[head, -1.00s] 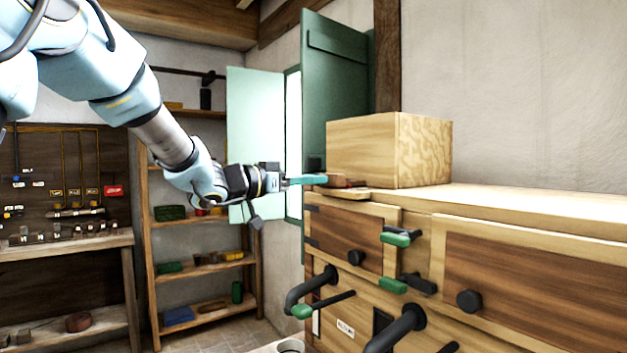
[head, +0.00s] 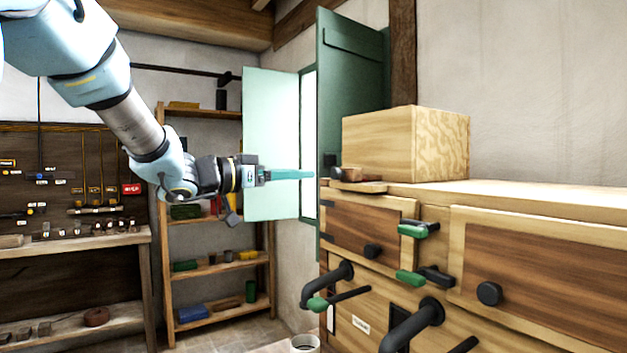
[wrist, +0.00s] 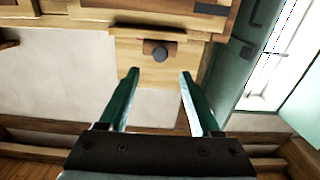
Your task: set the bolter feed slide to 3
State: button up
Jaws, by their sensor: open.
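A small wooden slide with a dark round knob (head: 336,173) projects from the left end of the pale wooden box (head: 385,145) on top of the cabinet. I take this for the feed slide; no number marks are readable on it. In the wrist view the knob (wrist: 160,53) shows in front of the box's wooden face, beyond and between the fingertips. My gripper (head: 309,174) is open and empty, to the left of the knob and apart from it. Its two teal fingers (wrist: 158,73) point at the knob.
The wooden cabinet (head: 433,217) carries green-handled levers (head: 413,231), dark knobs (head: 489,293) and black pipes (head: 411,325). A green shutter (head: 350,110) stands open behind the slide. Shelves (head: 215,267) and a tool bench (head: 70,245) stand to the left.

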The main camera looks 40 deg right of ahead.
jog(key=shift+w+a, duration=0.1)
jog(key=shift+a, duration=1.45)
jog(key=shift+w, duration=0.1)
jog(key=w+a+f+n+t+y, duration=0.7)
jog(key=w+a+f+n+t, duration=0.3)
jog(key=w+a, duration=0.35)
jog(key=a+f+n+y, duration=0.3)
jog(key=a+f+y, duration=0.4)
jog(key=a+f, duration=0.55)
jog(key=s+a+f+n+g+y, duration=0.2)
jog(key=s+a+f+g, duration=0.1)
jog(key=s+a+f, duration=0.2)
jog(key=s+a+f+n+g+y, duration=0.1)
jog(key=s+a+f+g, duration=0.3)
jog(key=s+a, duration=0.5)
jog(key=s+f+n, duration=0.1)
jog(key=s, duration=0.2)
jog(key=shift+s+a+f+y, duration=0.2)
jog(key=shift+a+y, duration=0.1)
jog(key=shift+y, duration=0.1)
